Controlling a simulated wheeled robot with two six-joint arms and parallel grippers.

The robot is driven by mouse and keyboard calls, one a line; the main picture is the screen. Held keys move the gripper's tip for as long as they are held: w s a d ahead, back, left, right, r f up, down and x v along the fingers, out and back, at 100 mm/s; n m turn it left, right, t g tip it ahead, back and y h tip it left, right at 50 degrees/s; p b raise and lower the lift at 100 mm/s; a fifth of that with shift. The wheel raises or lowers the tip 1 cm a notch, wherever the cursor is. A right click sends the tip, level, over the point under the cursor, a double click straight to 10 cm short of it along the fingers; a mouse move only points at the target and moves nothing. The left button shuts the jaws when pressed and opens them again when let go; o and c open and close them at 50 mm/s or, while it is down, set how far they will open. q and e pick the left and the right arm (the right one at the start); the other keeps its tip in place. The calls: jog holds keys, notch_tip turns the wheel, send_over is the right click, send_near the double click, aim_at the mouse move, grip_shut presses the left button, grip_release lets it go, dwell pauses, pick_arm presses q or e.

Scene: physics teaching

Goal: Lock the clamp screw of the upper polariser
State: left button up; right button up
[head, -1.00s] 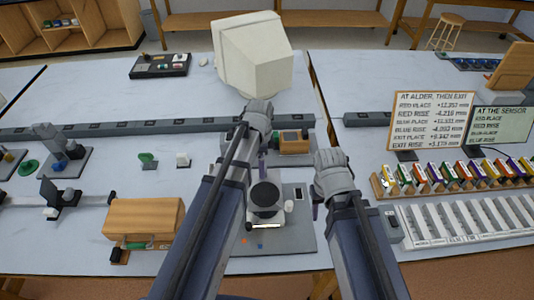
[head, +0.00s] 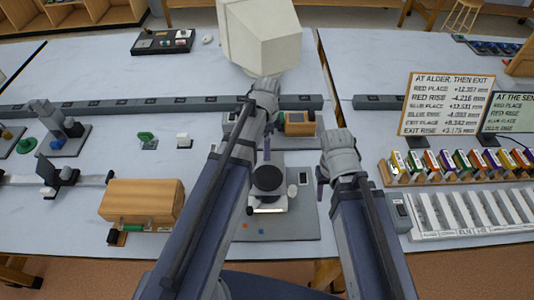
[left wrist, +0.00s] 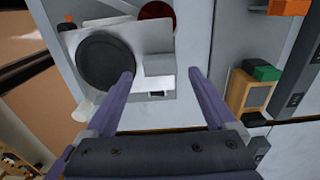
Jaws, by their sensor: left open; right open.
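The polariser stand is a pale upright instrument topped by a round black disc (head: 268,178), on a grey base plate (head: 290,228) at the table's front middle. I cannot tell which part is the clamp screw. My left gripper (head: 267,142) is behind the disc, its fingers largely hidden by the hand. My right gripper (head: 321,182) is open and empty, to the right of the stand.
A wooden-fronted box (head: 297,124) stands behind the stand. A long dark rail (head: 180,106) crosses the table. A wooden cylinder-like block (head: 142,202) is at left. A rack of coloured boxes (head: 455,165) and a white slotted tray (head: 470,212) are at right.

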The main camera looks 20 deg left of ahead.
pick_arm(q)
notch_tip(320, 180, down, 4)
jog(key=b, duration=0.3)
jog(key=shift+f, duration=0.1)
jog(key=shift+c, duration=0.2)
jog(key=c, duration=1.3)
